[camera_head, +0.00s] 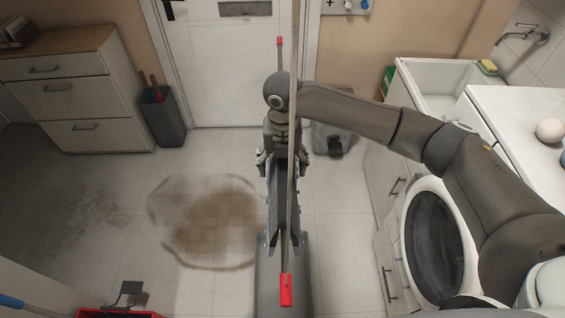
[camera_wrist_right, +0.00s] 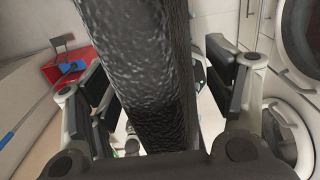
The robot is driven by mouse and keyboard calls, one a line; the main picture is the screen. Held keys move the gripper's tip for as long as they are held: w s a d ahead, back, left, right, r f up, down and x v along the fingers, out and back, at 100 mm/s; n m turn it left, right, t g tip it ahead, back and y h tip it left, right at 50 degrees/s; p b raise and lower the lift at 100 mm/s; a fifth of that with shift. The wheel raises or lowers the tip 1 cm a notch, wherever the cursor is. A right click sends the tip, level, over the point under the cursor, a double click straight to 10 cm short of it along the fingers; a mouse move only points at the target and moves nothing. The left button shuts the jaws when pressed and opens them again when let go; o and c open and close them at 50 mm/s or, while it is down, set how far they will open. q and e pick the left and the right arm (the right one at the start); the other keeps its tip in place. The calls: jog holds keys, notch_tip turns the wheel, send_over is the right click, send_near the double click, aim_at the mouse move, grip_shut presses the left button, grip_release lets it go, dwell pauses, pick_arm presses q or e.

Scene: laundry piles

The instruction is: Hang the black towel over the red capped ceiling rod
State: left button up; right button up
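The black towel (camera_wrist_right: 150,75) fills the middle of the right wrist view as a long, dark, wrinkled strip between my finger pads. Gaps show beside it. The pads of my right gripper (camera_wrist_right: 165,95) are also apart in the wrist view. The red-capped rod has a near red cap (camera_head: 286,290) at bottom centre and a far red cap (camera_head: 279,41) near the door. My left gripper is out of view.
A pale pole (camera_head: 295,60) runs lengthwise near the capped rod. A washing machine (camera_head: 433,245), sink (camera_head: 425,75) and white counter (camera_head: 520,110) stand at right. Drawers (camera_head: 75,100) and a grey bin (camera_head: 163,117) stand at left. Stained floor (camera_head: 205,220) at centre left is free.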

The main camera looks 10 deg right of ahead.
dwell(0.3)
notch_tip(320, 180, up, 12)
dwell(0.5)
dwell(0.4)
